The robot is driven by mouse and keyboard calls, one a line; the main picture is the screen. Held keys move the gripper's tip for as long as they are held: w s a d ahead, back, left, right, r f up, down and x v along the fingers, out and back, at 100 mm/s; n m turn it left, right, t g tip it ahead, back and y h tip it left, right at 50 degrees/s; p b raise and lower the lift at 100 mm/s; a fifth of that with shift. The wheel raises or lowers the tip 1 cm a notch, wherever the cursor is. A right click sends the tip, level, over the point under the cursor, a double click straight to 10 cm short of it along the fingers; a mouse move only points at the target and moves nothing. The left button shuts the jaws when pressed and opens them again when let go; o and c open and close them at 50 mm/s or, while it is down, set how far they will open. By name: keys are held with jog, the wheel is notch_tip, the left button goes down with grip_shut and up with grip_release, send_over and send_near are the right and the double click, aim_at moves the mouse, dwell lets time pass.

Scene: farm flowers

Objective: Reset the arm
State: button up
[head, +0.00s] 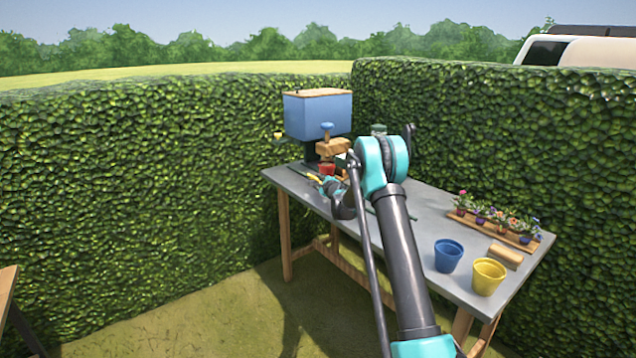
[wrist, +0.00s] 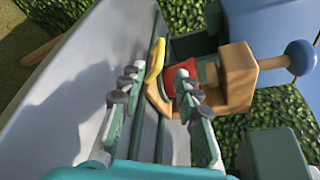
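My arm (head: 400,235) reaches from the lower right of the head view over the grey table (head: 420,215) towards the blue machine (head: 317,115). My gripper (wrist: 158,82) is open in the wrist view, with a gap between its two fingers and nothing gripped. It also shows small in the head view (head: 332,186), low at the table's far left end. A red pot (wrist: 178,79) sits in a wooden holder (wrist: 232,76) just beyond the right finger, which partly covers it. Whether that finger touches the pot I cannot tell.
A yellow part (wrist: 155,60) lies ahead between the fingers. A blue pot (head: 448,255), a yellow pot (head: 488,276), a wooden block (head: 505,257) and a tray (head: 512,240) of flowers stand on the table's right end. Hedges (head: 480,120) close off the back.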

jog(key=shift+s, duration=0.1)
jog(key=s+d+r+n+g, duration=0.2)
jog(key=s+n, duration=0.2)
jog(key=s, duration=0.6)
jog(key=s+d+r+n+g+h, duration=0.15)
jog(key=s+n, duration=0.25)
jog(key=s, duration=0.6)
jog(key=s+d+r+n+g, duration=0.2)
jog(key=s+n, duration=0.2)
jog(key=s, duration=0.6)
jog(key=s+d+f+n+g+h, duration=0.1)
jog(key=s+d+f+n, duration=0.2)
jog(key=s, duration=1)
jog(key=s+d+f+n+g+h, duration=0.1)
jog(key=s+d+f+n+g, duration=0.1)
jog(key=s, duration=1.1)
jog(key=s+d+f+n+g+h, duration=0.1)
jog(key=s+d+f+n, duration=0.3)
jog(key=s, duration=0.9)
jog(key=shift+f+g, duration=0.65)
jog(key=shift+f, duration=0.2)
